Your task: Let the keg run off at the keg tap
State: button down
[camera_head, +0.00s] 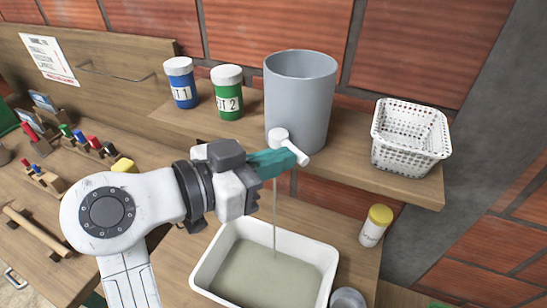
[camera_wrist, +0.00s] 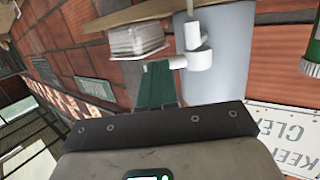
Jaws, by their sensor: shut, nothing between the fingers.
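The grey keg (camera_head: 300,90) stands on the wooden shelf. Its white tap (camera_head: 279,136) is low on its front, with a white lever piece (camera_head: 301,155) beside my fingertips. A thin stream (camera_head: 275,215) falls from the tap into the white tub (camera_head: 330,250), which holds greyish liquid. My gripper (camera_head: 291,157) has teal fingers closed together, with their tips at the lever; whether they touch it I cannot tell. In the wrist view the shut fingers (camera_wrist: 158,68) point at the tap (camera_wrist: 195,60), with the keg (camera_wrist: 228,60) behind it.
A blue jar (camera_head: 181,88) and a green jar (camera_head: 228,102) stand left of the keg. A white basket (camera_head: 408,140) sits at the shelf's right end. A yellow-capped bottle (camera_head: 375,228) and a grey cup (camera_head: 347,299) are right of the tub. A bench with small tools is at left.

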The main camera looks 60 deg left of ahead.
aim_at(300, 157)
jog(key=shift+w, duration=0.1)
jog(key=n+y, duration=0.1)
jog(key=y, duration=0.1)
jog(key=w+n+g+y, duration=0.1)
jog(key=n+y, duration=0.1)
jog(key=w+d+n+y, duration=0.1)
jog(key=y, duration=0.1)
jog(key=shift+w+n+g, duration=0.25)
jog(key=shift+n+g, duration=0.05)
jog(key=shift+g, duration=0.1)
jog(key=shift+w+b, duration=0.15)
jog(key=shift+b, duration=0.15)
jog(key=shift+d, duration=0.1)
